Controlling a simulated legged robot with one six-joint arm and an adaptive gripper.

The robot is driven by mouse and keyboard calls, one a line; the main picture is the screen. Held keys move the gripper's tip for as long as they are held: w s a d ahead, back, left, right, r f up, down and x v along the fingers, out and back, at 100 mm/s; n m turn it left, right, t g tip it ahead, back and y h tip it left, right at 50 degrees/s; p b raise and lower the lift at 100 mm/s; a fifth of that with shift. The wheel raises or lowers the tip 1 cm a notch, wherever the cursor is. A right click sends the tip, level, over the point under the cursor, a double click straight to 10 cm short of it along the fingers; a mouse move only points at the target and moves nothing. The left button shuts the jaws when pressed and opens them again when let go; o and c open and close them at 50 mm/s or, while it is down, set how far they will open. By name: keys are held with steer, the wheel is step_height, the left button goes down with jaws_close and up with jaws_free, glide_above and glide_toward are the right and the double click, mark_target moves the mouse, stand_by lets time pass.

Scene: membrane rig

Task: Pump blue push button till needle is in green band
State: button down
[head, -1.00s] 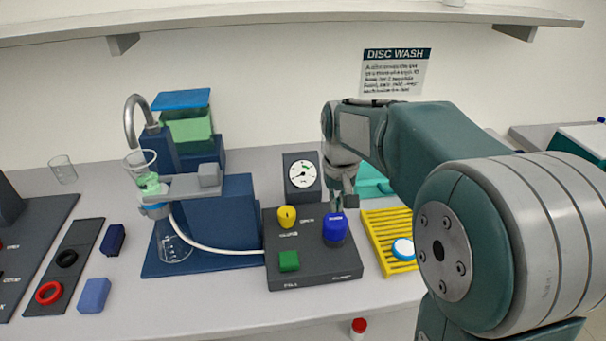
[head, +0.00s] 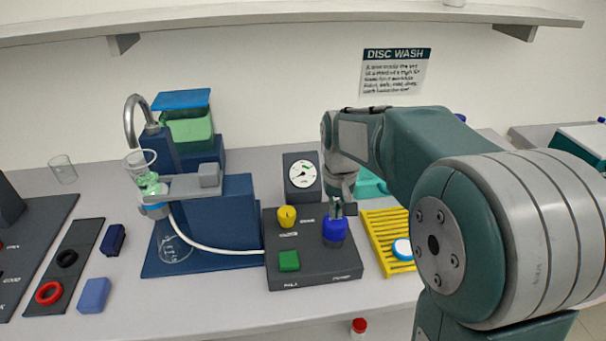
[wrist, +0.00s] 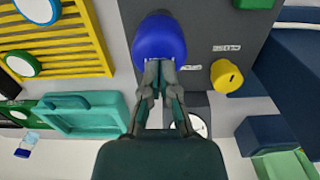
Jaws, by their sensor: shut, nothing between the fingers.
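The blue push button (head: 335,233) stands on the dark control box (head: 300,273), at its right. My gripper (head: 337,210) points down with its fingers together and empty, at the top of the button; the fingers hide part of the button. The wrist view shows the blue button (wrist: 158,36) just beyond my closed fingertips (wrist: 160,66); whether they touch or press it I cannot tell. The white round gauge (head: 303,174) stands behind the box. Its needle seems to point lower left, away from a small green mark near the top. My gripper partly covers the gauge in the wrist view (wrist: 199,127).
A yellow rack (head: 376,228) with a white-and-blue disc stands close on the right. A white tube (head: 215,249) runs from the box to the blue filter stand (head: 230,215) on the left.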

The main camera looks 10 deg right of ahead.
mark_target(335, 220)
steer(key=shift+f, duration=1.65)
steer(key=shift+r, duration=2.55)
steer(key=shift+f, duration=2.6)
steer(key=shift+r, duration=2.55)
